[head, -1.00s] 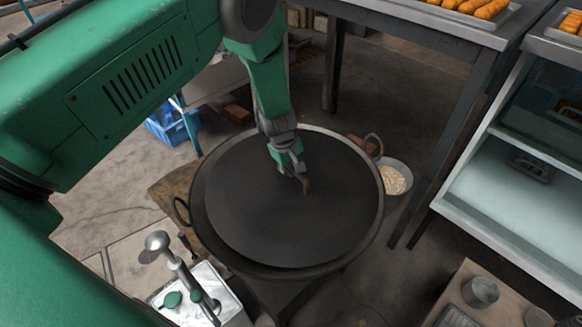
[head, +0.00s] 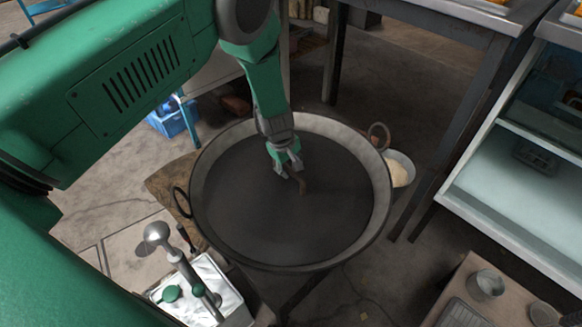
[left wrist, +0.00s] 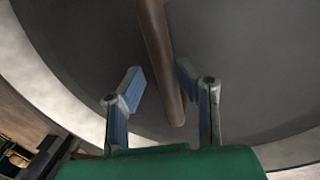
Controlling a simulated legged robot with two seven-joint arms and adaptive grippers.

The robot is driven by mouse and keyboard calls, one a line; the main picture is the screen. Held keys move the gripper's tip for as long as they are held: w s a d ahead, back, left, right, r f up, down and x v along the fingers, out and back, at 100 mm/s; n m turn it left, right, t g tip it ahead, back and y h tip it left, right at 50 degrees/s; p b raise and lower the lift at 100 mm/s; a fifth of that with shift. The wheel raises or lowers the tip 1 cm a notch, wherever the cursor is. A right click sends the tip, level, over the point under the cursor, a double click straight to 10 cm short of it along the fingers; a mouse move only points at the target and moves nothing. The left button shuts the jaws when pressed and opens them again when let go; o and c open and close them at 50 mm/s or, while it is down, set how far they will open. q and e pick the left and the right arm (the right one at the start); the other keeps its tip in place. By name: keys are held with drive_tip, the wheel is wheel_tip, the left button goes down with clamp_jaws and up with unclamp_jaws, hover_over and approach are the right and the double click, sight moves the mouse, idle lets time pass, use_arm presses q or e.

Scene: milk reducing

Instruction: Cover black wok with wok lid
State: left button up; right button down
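The black wok (head: 381,212) is a wide round pan with ring handles. The wok lid (head: 265,215) is a dark round disc over the wok's middle. The wok's paler sloping wall shows around it. Whether the lid rests on the wok or hangs just above it is hard to tell. My left gripper (head: 292,172) is above the lid at its thin brown handle. My right gripper is not in view.
A bowl with pale contents (head: 400,170) is beside the wok's right handle. A blue crate (head: 172,120) lies at back left. A shelf unit (head: 510,180) and a small table (head: 475,280) are at right.

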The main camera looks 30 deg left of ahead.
use_arm(q)
drive_tip(key=shift+s+a+f, duration=0.1)
drive_tip(key=shift+a+f, duration=0.05)
drive_tip(key=shift+a, duration=0.15)
drive_tip(key=shift+r, duration=0.25)
wheel_tip(320, 180, up, 11)
drive_tip(key=s+a, duration=0.1)
drive_tip(key=s, duration=0.1)
drive_tip(key=shift+a, duration=0.15)
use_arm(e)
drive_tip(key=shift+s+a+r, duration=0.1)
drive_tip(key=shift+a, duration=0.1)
use_arm(q)
drive_tip(key=shift+d+r, duration=0.15)
drive_tip(key=shift+d, duration=0.15)
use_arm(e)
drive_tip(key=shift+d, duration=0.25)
use_arm(q)
drive_tip(key=shift+a, duration=0.3)
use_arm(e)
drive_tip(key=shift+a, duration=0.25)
